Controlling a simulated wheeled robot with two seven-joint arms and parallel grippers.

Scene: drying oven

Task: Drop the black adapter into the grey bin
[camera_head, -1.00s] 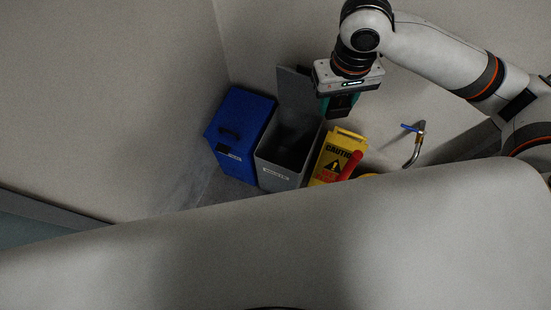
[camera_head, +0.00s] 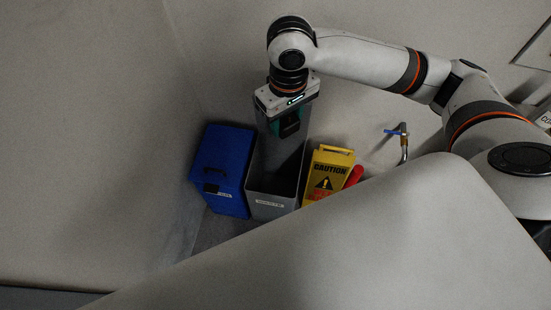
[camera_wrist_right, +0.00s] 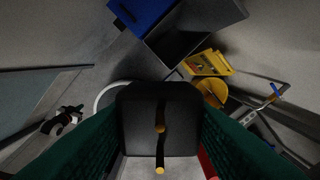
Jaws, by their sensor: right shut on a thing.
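My right gripper (camera_head: 289,127) has teal fingers and hangs in the head view above the grey bin (camera_head: 262,212), in front of its raised lid. In the right wrist view, the black adapter (camera_wrist_right: 143,112) is held between the two green fingers, with orange-brown round ends showing on it. In the head view it is only a dark patch between the fingers. The grey bin stands open with a white label on its front. In the wrist view the bin lies beyond the adapter, towards the top. My left gripper is not in view.
A closed blue bin (camera_head: 221,165) stands left of the grey bin. A yellow caution sign (camera_head: 327,174) stands to its right, with a red object (camera_head: 354,176) beside it. A tap with a blue handle (camera_head: 396,132) is further right. A large pale surface fills the foreground.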

